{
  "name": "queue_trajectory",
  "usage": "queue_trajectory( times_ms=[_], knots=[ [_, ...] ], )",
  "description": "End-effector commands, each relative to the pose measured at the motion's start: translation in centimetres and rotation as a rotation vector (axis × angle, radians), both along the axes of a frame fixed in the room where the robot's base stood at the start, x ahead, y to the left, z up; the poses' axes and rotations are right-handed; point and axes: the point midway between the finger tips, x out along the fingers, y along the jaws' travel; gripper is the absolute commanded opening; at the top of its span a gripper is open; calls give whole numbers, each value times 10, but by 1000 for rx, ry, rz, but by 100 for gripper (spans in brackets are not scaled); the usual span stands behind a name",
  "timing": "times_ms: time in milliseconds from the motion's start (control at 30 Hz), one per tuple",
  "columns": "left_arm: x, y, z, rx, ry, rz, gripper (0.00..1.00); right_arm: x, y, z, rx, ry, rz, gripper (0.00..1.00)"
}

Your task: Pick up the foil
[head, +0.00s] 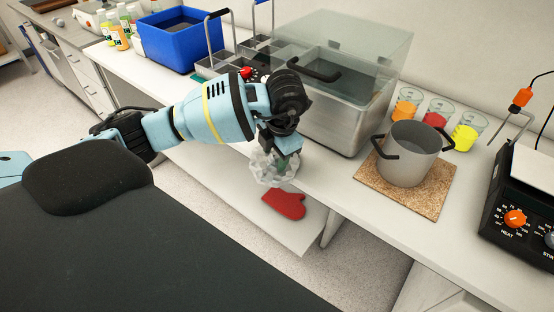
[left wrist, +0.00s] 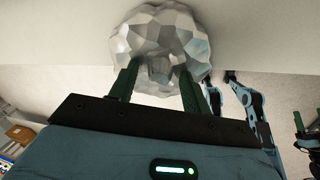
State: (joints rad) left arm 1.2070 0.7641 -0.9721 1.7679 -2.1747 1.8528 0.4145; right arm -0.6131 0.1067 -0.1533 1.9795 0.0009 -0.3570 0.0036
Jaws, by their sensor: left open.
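The foil is a crumpled silver ball (head: 268,166), just in front of the counter's front edge in the head view. In the left wrist view the foil (left wrist: 160,40) fills the top middle against a pale surface. My left gripper (head: 287,160) is over the foil, pointing down. Its two dark green fingers (left wrist: 158,85) are apart, with the near part of the foil between their tips. The fingers partly hide the foil, and I cannot tell whether they touch it. Parts of my other arm show at the right of the wrist view, too small to read its gripper.
A red mitt (head: 284,204) lies on the lower shelf (head: 255,222) close by. A clear-lidded metal bath (head: 335,110) stands on the counter behind the gripper. A pot (head: 408,160) on a cork mat (head: 385,192) and a hotplate (head: 515,215) stand to the right.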

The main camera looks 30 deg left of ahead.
Motion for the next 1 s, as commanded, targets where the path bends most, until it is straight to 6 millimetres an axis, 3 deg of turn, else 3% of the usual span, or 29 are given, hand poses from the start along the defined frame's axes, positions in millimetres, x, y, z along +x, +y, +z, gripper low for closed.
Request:
queue_trajectory(
  times_ms=[67,433,767,1000],
  knots=[
    [0,0,2,0,-2,0,48,2,0,2,1,-5,0,65],
    [0,0,2,0,-2,0,0,2,-1,2,-4,-7,5,65],
    [0,0,5,0,-2,0,0,2,-4,2,-10,-6,12,65],
    [1,0,28,0,-4,-1,0,0,-4,-1,-9,-1,10,65]
  ],
)
